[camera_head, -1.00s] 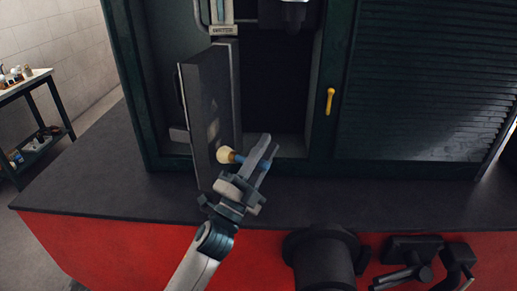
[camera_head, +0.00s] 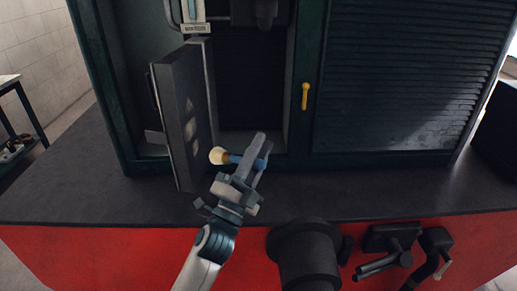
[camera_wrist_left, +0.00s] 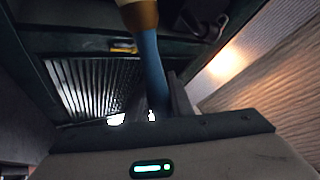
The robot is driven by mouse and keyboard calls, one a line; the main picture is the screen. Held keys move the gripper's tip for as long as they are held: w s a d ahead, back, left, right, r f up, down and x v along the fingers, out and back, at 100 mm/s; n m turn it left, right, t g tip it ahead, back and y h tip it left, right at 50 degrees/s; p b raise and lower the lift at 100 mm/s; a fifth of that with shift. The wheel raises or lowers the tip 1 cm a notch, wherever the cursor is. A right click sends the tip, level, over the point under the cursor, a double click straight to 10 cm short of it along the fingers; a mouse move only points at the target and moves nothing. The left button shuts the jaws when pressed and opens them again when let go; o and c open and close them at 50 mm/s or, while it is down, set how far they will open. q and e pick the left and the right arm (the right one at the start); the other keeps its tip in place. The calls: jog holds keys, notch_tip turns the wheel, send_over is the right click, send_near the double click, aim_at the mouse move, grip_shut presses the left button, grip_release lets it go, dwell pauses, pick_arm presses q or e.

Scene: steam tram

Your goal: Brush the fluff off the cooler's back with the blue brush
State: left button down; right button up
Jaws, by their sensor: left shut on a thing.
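The cooler appears to be the dark upright slab (camera_head: 172,120) standing swung out at the left of the cabinet opening. Pale grey patches (camera_head: 190,126), apparently fluff, lie one above another on its face. My left gripper (camera_head: 252,160) is shut on the blue brush (camera_head: 218,156) by its handle, right of the slab. The pale bristles point left, beside the slab's lower right edge; I cannot tell whether they touch it. The left wrist view shows the blue handle (camera_wrist_left: 150,70) and brown ferrule, with the bristles mostly cut off. My right gripper is out of view.
The dark green cabinet has a yellow handle (camera_head: 305,96) and a slatted panel (camera_head: 395,80) to the right. A black ledge (camera_head: 350,187) runs below, mostly clear. A black cylinder (camera_head: 305,255) and black fittings (camera_head: 390,245) stand in front of the red side. A side table (camera_head: 22,105) is at far left.

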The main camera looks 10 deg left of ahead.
pick_arm(q)
jog(key=d, duration=0.2)
jog(key=shift+w+d, duration=0.15)
jog(key=shift+d, duration=0.2)
jog(key=shift+a, duration=0.2)
dwell(0.8)
jog(key=w+a+f+y, duration=0.1)
jog(key=a+y, duration=0.1)
jog(key=a, duration=0.5)
jog(key=shift+f+m+b, duration=0.3)
jog(key=shift+a, duration=0.65)
dwell(0.9)
jog(key=shift+w, duration=1.6)
